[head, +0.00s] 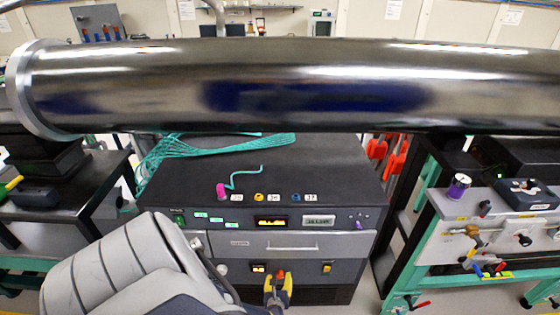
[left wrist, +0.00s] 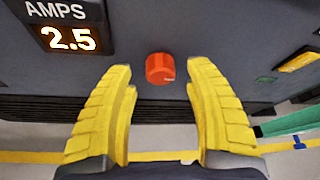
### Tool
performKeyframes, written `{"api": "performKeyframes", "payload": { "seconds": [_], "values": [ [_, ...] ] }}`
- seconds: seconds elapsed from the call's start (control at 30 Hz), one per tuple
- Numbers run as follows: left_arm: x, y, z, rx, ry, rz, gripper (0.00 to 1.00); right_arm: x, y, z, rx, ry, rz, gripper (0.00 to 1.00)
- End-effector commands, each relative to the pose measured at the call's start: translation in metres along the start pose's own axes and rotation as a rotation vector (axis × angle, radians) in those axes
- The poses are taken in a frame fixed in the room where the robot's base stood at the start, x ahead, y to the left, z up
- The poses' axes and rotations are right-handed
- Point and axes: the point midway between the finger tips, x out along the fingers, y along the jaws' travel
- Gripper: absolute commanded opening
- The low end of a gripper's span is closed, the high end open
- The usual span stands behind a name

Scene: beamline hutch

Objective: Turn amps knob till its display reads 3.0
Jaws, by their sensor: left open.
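The amps knob (left wrist: 160,68) is a small orange-red knob on the dark front panel, and it also shows in the head view (head: 280,273). The amps display (left wrist: 68,38) sits to its left and reads 2.5; in the head view it is a small lit window (head: 259,268), too small to read. My left gripper (left wrist: 160,82) is open, with one yellow finger on each side of the knob's near side. The fingertips appear apart from the knob. In the head view my left gripper (head: 278,289) is low in front of the cabinet. My right gripper is in neither view.
The cabinet (head: 253,167) carries other displays, buttons and a drawer (head: 277,246) above the knob. A yellow button (head: 327,267) is to the knob's right. A large dark pipe (head: 300,85) crosses above. A workbench (head: 448,236) with valves stands at right.

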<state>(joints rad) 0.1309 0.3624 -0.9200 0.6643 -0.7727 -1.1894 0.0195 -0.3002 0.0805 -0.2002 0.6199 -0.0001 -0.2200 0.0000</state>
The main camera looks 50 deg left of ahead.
Motion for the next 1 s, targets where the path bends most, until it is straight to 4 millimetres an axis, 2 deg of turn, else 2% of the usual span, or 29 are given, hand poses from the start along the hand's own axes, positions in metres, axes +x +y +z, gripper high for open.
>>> {"api": "performKeyframes", "payload": {
  "seconds": [0.33, 0.87, 1.0],
  "values": [
    [0.017, 0.0, 0.001, 0.001, -0.001, 0.0, 0.53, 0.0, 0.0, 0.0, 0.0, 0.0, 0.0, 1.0],
    [0.02, 0.0, 0.002, 0.0, -0.002, 0.0, 0.53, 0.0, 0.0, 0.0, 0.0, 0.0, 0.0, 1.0],
    [0.02, 0.0, 0.002, 0.0, -0.002, 0.0, 0.37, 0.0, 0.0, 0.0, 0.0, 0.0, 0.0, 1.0]
  ]
}}
